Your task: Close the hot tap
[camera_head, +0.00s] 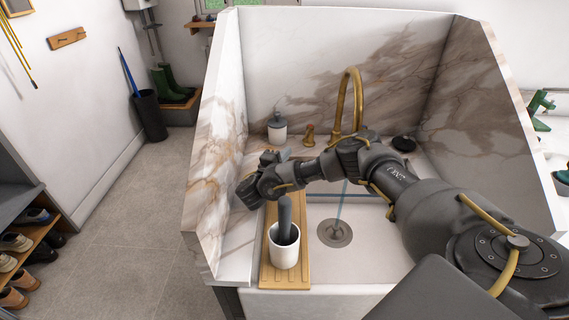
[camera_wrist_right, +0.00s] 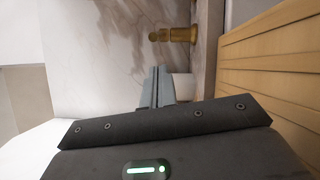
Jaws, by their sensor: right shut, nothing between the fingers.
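A brass tap handle (camera_head: 309,135) stands on the sink's back ledge, left of the tall brass spout (camera_head: 358,90). It also shows in the right wrist view (camera_wrist_right: 180,35), ahead of the fingertips and apart from them. Whether it is the hot one cannot be read. A thin bluish stream of water (camera_head: 340,205) falls towards the drain. My right gripper (camera_head: 284,154) is shut and empty, over the left side of the sink; its grey fingers also show in the wrist view (camera_wrist_right: 157,86). My right arm hides part of the ledge behind it. My left gripper is out of view.
A white jar with a grey lid (camera_head: 277,128) stands left of the handle. A white cup (camera_head: 285,247) holding a dark grey object stands on a slatted wooden board (camera_head: 268,278) below my wrist. Marble walls enclose the sink. A dark round item (camera_head: 404,143) lies at right.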

